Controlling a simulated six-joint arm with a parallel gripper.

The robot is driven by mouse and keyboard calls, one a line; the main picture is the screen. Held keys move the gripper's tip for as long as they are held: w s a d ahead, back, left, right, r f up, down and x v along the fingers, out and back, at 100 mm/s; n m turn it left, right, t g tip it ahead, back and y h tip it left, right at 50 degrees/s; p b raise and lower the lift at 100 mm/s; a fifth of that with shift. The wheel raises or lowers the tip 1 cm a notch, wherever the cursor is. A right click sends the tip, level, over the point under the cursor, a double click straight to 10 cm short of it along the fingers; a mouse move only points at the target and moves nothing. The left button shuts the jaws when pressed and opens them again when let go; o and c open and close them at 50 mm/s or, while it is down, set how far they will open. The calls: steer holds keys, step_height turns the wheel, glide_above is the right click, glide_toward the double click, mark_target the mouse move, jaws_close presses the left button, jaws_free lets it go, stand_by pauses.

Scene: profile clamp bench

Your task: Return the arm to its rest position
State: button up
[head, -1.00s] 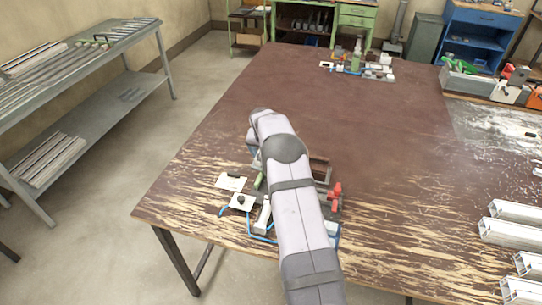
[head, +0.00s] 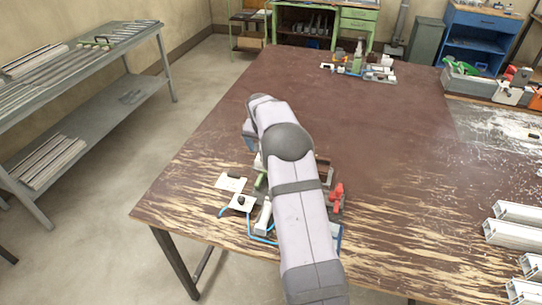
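My arm reaches from the bottom edge up over the near part of the brown worktable (head: 340,110) in the head view. The arm's elbow is bent near the table's middle left. My gripper is not visible; it is hidden behind or below the arm. Under the arm sits a clamp fixture with a red handle (head: 337,195) on its right side. White plates (head: 231,182) and a blue hose (head: 262,238) show on its left side. The arm covers the middle of the fixture, so I cannot tell whether a profile is in it.
A second fixture (head: 358,66) stands at the table's far end. Aluminium profiles (head: 515,232) lie at the right edge. A grey bin with tools (head: 470,82) is at the far right. A grey shelf rack (head: 90,70) stands left of the table. The table's middle is clear.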

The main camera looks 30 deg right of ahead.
steer(key=shift+v, duration=0.85)
steer(key=s+a+r+n+g+y, duration=0.2)
steer(key=s+a+n, duration=0.3)
steer(key=s+a, duration=1.05)
steer(key=s+a+f+n+g+y, duration=0.1)
steer(key=s+a+n, duration=0.15)
steer(key=s, duration=0.75)
steer(key=s+a+f+n, duration=0.15)
steer(key=s+a, duration=0.25)
steer(key=s, duration=0.7)
step_height(320, 180, down, 13)
steer(key=b, duration=1.3)
steer(key=shift+f+b, duration=0.2)
steer(key=shift+b, duration=0.15)
